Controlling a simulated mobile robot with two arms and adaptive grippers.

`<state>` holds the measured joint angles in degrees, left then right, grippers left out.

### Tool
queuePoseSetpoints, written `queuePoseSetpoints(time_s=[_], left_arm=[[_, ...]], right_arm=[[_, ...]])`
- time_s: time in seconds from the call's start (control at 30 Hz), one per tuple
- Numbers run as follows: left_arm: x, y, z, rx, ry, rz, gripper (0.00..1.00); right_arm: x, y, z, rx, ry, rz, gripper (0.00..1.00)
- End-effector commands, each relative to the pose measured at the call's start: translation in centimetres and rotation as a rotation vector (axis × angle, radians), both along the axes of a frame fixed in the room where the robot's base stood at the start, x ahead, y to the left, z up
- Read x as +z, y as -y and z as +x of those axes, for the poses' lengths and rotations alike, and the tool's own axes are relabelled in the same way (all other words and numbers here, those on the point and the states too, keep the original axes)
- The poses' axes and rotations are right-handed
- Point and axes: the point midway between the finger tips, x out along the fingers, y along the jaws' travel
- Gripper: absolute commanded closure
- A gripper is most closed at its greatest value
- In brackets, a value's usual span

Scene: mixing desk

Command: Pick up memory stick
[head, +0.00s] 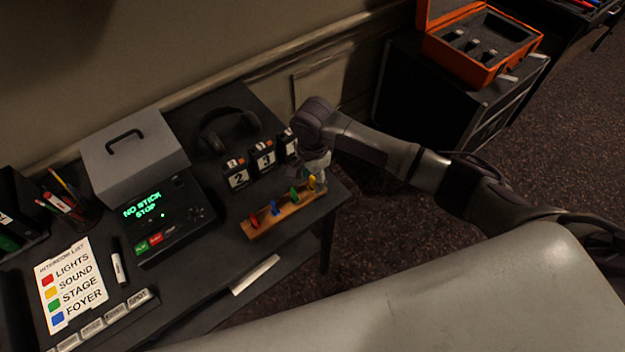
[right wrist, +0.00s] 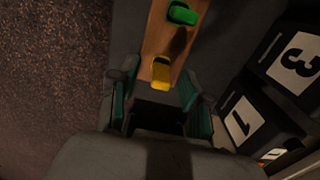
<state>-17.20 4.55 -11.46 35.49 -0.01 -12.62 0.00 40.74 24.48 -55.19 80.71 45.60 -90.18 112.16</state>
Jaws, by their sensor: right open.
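Several memory sticks stand in a row in a wooden block on the desk: a red stick (head: 254,222), a blue stick (head: 274,208), a green stick (head: 293,194) and a yellow stick (head: 312,184). My right gripper (head: 318,168) is open above the yellow end of the block. In the right wrist view the yellow stick (right wrist: 161,73) lies between the open fingers of the gripper (right wrist: 160,95), near their tips, and the green stick (right wrist: 182,14) is beyond. I cannot tell whether the fingers touch it. My left gripper is not in view.
Numbered black packs (head: 263,158) stand close behind the wooden block (head: 272,224). A console (head: 160,217) reads "NO STICK STOP". Headphones (head: 228,128), a grey box (head: 133,160) and a colour list (head: 69,284) are also on the desk. An orange case (head: 478,67) stands open at back right.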

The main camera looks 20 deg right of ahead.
Motion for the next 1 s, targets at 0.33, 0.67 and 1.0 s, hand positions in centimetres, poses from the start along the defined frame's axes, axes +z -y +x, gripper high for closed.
queuePoseSetpoints(time_s=[0.33, 0.67, 1.0], left_arm=[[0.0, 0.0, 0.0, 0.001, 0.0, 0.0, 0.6], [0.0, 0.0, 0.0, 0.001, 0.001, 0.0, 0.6], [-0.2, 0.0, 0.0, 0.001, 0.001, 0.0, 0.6]], right_arm=[[0.0, 0.0, 0.0, 0.001, 0.001, 0.0, 0.75], [0.0, 0.0, 0.0, 0.001, 0.001, 0.001, 0.96], [1.4, -0.1, 0.1, 0.001, 0.003, 0.003, 0.96]])
